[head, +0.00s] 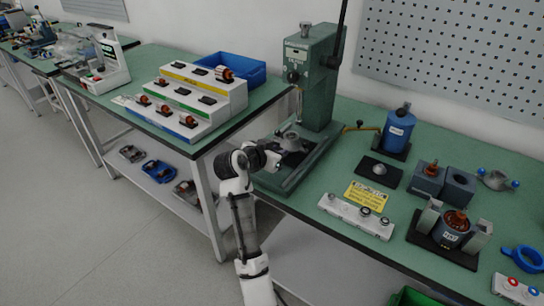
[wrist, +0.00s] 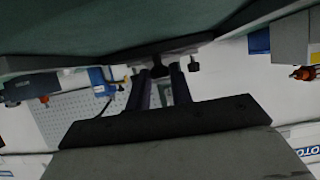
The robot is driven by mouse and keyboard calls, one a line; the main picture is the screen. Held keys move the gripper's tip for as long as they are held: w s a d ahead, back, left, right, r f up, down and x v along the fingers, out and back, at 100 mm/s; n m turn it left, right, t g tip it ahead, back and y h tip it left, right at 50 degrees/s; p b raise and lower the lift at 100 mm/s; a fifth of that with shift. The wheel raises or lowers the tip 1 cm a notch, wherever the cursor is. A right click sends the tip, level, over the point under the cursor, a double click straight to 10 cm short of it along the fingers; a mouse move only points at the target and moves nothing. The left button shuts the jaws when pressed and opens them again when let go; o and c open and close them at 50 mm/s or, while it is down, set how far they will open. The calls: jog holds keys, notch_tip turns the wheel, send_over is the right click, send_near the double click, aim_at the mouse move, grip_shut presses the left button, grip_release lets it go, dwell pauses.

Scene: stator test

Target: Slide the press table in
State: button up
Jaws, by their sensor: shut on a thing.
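The green arbor press (head: 312,75) stands at the back of the bench, with its base reaching toward the front edge. The press table, a grey plate with a round metal piece (head: 291,141) on it, sits low in front of the press column. My gripper (head: 277,152) is at the front left of the press table and partly covers it. In the wrist view my two fingers (wrist: 163,88) are close around a small dark knob (wrist: 159,69) under a large green surface. The exact grip on the knob is hard to make out.
A tiered stand (head: 205,90) with small parts and a blue bin (head: 230,68) are on the bench to the left. A blue bottle-like device (head: 399,128), a yellow sign (head: 366,196) and a white strip with knobs (head: 356,215) lie to the right.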

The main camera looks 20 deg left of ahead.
aim_at(288, 143)
jog(key=shift+w+d, duration=0.25)
jog(key=shift+w, duration=0.4)
jog(key=shift+w+d, duration=0.2)
jog(key=shift+w, duration=0.5)
jog(key=shift+w+d, duration=0.25)
jog(key=shift+w, duration=0.4)
jog(key=shift+r, duration=0.1)
jog(key=o, duration=0.5)
jog(key=shift+c, duration=0.2)
jog(key=shift+p+v, duration=1.05)
jog(key=shift+v, duration=1.9)
